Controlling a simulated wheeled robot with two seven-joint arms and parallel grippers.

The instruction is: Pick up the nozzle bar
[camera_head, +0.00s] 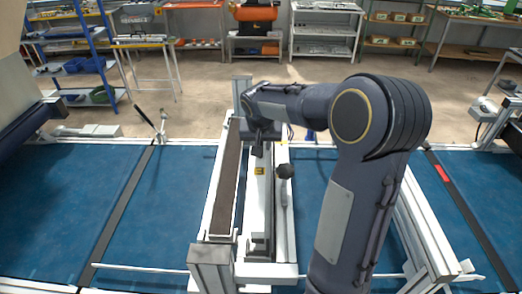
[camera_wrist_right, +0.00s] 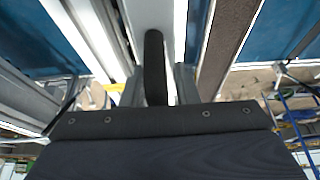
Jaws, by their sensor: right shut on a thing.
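The nozzle bar appears to be the long pale bar with a small yellow label (camera_head: 258,190), lying lengthwise along the seeder's middle. My right gripper (camera_head: 258,149) reaches down onto its far part and is shut on it. In the right wrist view a dark finger (camera_wrist_right: 155,68) lies against the pale grey bar (camera_wrist_right: 152,14); the second finger cannot be made out there. The bar sits low between the rails, and I cannot tell whether it is clear of its seat. My left gripper is not in view.
A dark brown strip (camera_head: 228,180) in a pale frame runs left of the bar. A black ball knob (camera_head: 285,171) stands close on its right. Blue belts (camera_head: 160,210) lie on both sides. A blue shelf rack (camera_head: 97,50) and white shelves (camera_head: 325,30) stand behind.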

